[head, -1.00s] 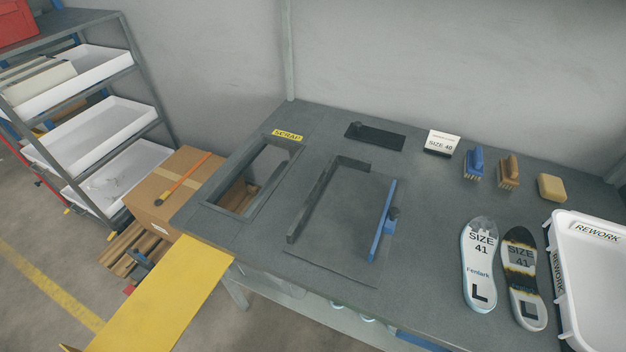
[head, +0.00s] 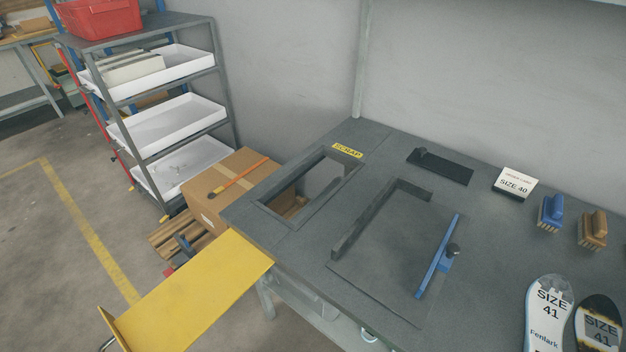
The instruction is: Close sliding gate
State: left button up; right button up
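I cannot tell for sure which part is the sliding gate. A blue bar with a dark knob (head: 440,262) stands at the right side of a flat dark plate (head: 390,278) on the grey workbench. A dark raised L-shaped fence (head: 352,237) borders the plate's left and back, apart from the bar. A flat black panel with a small knob (head: 444,170) lies farther back. A yellow panel (head: 195,298) extends from the bench's front left. Neither of my grippers shows.
Right of the plate are a SIZE 40 card (head: 515,183), a blue brush (head: 550,213), a tan brush (head: 592,230) and insoles (head: 549,312). A cardboard box (head: 215,195) and a tray shelf (head: 222,75) stand left of the bench.

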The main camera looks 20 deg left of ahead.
aim_at(176, 313)
jog(key=k+j+u, duration=0.15)
jog(key=j+u, duration=0.15)
jog(key=u, duration=0.15)
jog(key=k+j+u, duration=0.15)
jog(key=j+u, duration=0.15)
jog(key=u, duration=0.15)
jog(key=j+u, duration=0.45)
jog(key=k+l+z, duration=0.15)
jog(key=l, duration=0.1)
